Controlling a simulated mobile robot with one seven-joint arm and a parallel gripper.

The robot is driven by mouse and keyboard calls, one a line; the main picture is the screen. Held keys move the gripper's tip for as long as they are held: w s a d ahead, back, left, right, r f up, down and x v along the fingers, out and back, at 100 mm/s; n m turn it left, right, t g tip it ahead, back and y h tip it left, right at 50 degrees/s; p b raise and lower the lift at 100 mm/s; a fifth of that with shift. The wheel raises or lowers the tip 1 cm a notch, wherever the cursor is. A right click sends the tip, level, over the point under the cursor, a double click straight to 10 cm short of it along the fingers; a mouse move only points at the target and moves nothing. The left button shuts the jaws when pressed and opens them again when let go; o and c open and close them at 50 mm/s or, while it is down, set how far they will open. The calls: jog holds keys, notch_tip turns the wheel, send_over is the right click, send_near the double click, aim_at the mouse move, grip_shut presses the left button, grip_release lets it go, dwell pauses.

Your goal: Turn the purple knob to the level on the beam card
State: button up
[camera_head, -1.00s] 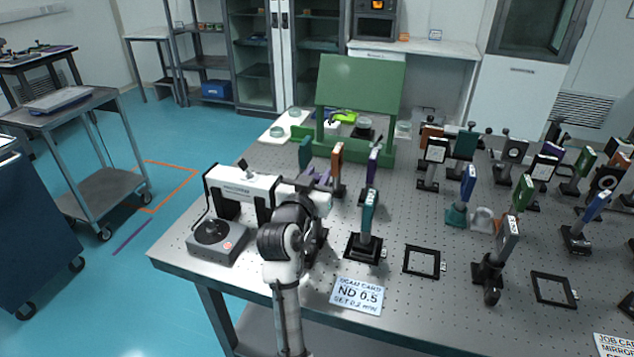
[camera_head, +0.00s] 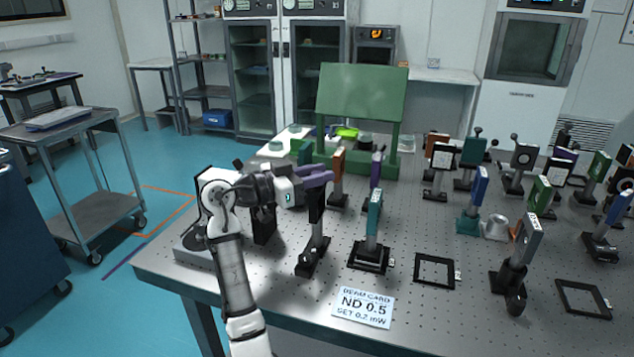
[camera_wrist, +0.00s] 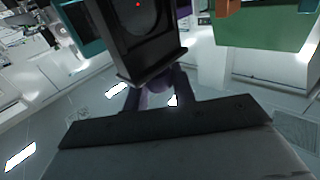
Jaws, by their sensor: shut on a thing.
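The beam card (camera_head: 362,307) lies near the table's front edge and reads "ND 0.5, SET 0.2 mW". My gripper (camera_head: 318,178) is at the top of a black upright mount (camera_head: 316,208) standing on the table. In the wrist view my gripper (camera_wrist: 158,95) is shut at that mount's edge. A rounded purple shape, seemingly the purple knob (camera_wrist: 157,82), shows between the dark purple fingers; it is mostly hidden. The mount's dark face (camera_wrist: 140,30) carries a small red dot. The knob's setting cannot be read.
A white box, partly behind my arm, stands left of the mount. A teal optic mount (camera_head: 374,218) stands close to the right. Empty black frames (camera_head: 436,270) and several other mounts fill the right side. A green panel (camera_head: 362,100) stands behind.

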jog(key=shift+f+m+g+h, duration=0.1)
jog(key=shift+m+g+h, duration=0.2)
jog(key=shift+g, duration=0.1)
jog(key=o, duration=1)
jog(key=shift+c, duration=0.2)
jog(key=b+v, duration=0.3)
jog(key=v, duration=1)
jog(key=shift+s+a, duration=0.15)
jog(key=shift+a, duration=0.15)
